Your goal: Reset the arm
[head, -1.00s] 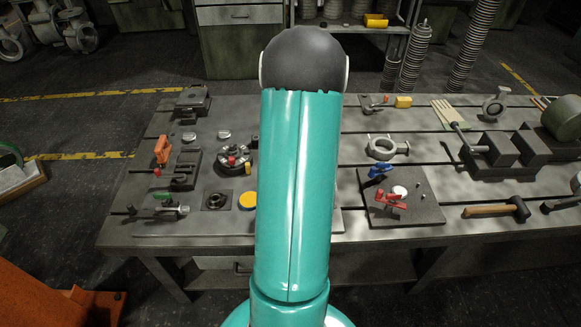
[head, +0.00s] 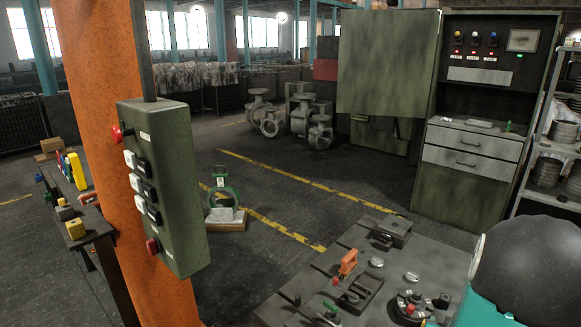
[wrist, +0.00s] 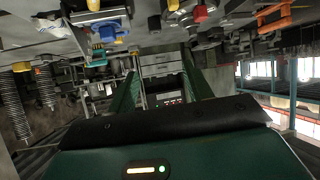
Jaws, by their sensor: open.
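In the wrist view, my gripper (wrist: 159,64) shows two green fingers standing apart beyond the dark green palm. The gap between them is empty, and the cabinet shows through it. The wrist picture is upside down, with the bench top along its upper edge. In the head view, only a dark round joint and a bit of teal link of my arm show at the lower right. The gripper itself is out of that view.
The workbench (head: 325,262) carries an orange-handled valve (head: 347,263) and small parts. An orange post with a green control box (head: 165,185) stands close at left. Grey castings (head: 310,122) and a cabinet (head: 470,155) stand behind. Floor between is open.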

